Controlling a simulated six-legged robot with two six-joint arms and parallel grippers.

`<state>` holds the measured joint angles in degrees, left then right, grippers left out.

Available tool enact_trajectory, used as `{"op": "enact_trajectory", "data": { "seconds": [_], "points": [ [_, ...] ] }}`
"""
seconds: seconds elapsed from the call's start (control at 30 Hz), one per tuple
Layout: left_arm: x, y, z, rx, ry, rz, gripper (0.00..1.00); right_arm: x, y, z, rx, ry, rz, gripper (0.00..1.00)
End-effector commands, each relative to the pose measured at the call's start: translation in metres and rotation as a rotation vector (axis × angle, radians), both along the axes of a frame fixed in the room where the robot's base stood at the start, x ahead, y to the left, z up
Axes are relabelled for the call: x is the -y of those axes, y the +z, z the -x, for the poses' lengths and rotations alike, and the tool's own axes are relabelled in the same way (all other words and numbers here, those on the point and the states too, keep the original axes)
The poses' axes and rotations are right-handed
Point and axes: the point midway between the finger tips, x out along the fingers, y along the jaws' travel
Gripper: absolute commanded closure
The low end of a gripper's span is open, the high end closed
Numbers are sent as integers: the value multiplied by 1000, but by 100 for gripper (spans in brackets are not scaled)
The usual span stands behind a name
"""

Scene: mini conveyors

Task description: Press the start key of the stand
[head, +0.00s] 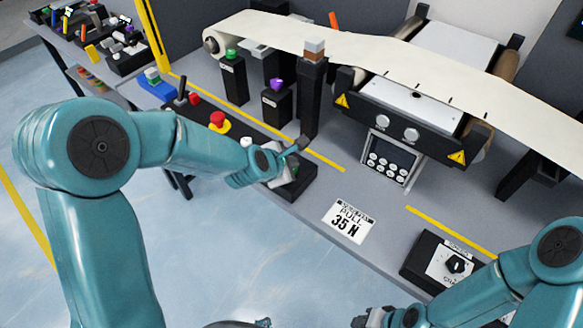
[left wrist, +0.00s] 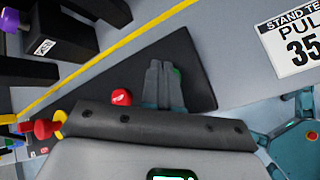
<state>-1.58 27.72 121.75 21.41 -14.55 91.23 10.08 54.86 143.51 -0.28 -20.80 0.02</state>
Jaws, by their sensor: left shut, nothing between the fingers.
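A low black control box (head: 307,184) stands near the front edge of the bench, and it also shows in the left wrist view (left wrist: 135,66). My left gripper (head: 297,148) is over this box and hides much of its top. In the left wrist view its two fingers (left wrist: 165,68) are together with nothing between them. A small bit of a green key (left wrist: 177,72) shows right beside the fingertips; whether they touch it is hidden. A red key (left wrist: 121,97) sits left of the fingers. My right gripper (head: 372,319) is at the bottom edge, partly cut off.
A sign reading PULL 35 N (head: 348,222) lies right of the box. A black post (head: 312,100) stands behind it. A red and yellow stop button (head: 219,121) is to the left. A rotary knob box (head: 442,262) is at the right. A belt (head: 300,38) runs across the back.

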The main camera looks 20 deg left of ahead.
Motion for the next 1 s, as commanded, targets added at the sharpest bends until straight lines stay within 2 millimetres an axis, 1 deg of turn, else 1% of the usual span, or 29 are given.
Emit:
{"op": "enact_trajectory", "data": {
  "seconds": [0.43,0.7,0.83,1.0],
  "points": [
    [0,-5,0,-1,-1,0,100,0,-6,0,0,0,0,57],
    [0,-5,0,-2,-1,0,100,0,-5,0,0,0,0,57],
    [0,-1,0,-2,0,1,100,0,-2,0,0,0,0,57],
    [0,9,0,-2,-1,1,100,0,6,0,0,0,0,57]
  ]
}}
